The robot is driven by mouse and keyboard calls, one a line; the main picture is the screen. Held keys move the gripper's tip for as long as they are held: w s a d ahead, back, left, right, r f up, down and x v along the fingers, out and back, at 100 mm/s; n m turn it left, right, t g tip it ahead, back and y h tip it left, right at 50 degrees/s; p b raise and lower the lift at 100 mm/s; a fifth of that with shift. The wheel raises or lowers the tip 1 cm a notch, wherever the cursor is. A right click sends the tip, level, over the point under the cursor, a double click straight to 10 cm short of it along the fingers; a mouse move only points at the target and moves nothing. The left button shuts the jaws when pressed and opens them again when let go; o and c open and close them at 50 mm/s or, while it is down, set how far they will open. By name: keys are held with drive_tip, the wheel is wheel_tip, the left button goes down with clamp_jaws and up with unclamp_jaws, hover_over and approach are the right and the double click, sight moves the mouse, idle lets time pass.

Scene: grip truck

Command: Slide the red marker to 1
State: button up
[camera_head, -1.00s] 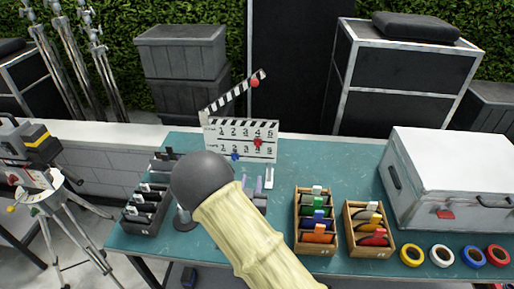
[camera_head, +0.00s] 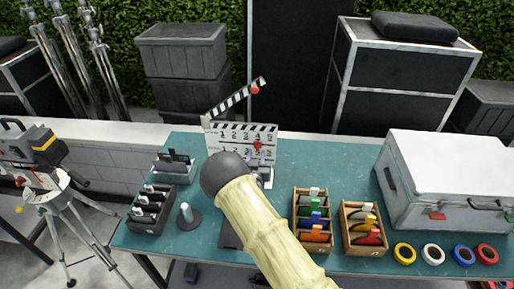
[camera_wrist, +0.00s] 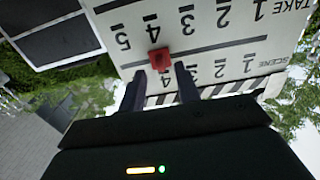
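The red marker (camera_head: 257,145) sits on the white clapperboard (camera_head: 268,138), near the 4 between the two rows of numbers. In the wrist view, the red marker (camera_wrist: 159,57) shows in front of my fingers on the upside-down clapperboard (camera_wrist: 200,48). My gripper (camera_head: 262,160) is close before the board, partly hidden by my arm. In the wrist view, my gripper (camera_wrist: 161,71) has its two dark fingers apart, tips just below the marker; contact is not clear. The board's lower left is hidden behind my arm.
A red ball (camera_head: 255,89) is on the raised clapper stick. Wooden trays (camera_head: 313,249) (camera_head: 365,254) of coloured pieces stand right of my arm, with tape rolls (camera_head: 433,254) and a silver case (camera_head: 437,170) farther right. A dark rack (camera_head: 150,208) stands left.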

sight(257, 149)
drive_tip(key=shift+w+p, duration=0.4)
drive_tip(key=shift+w, duration=1.15)
clamp_jaws()
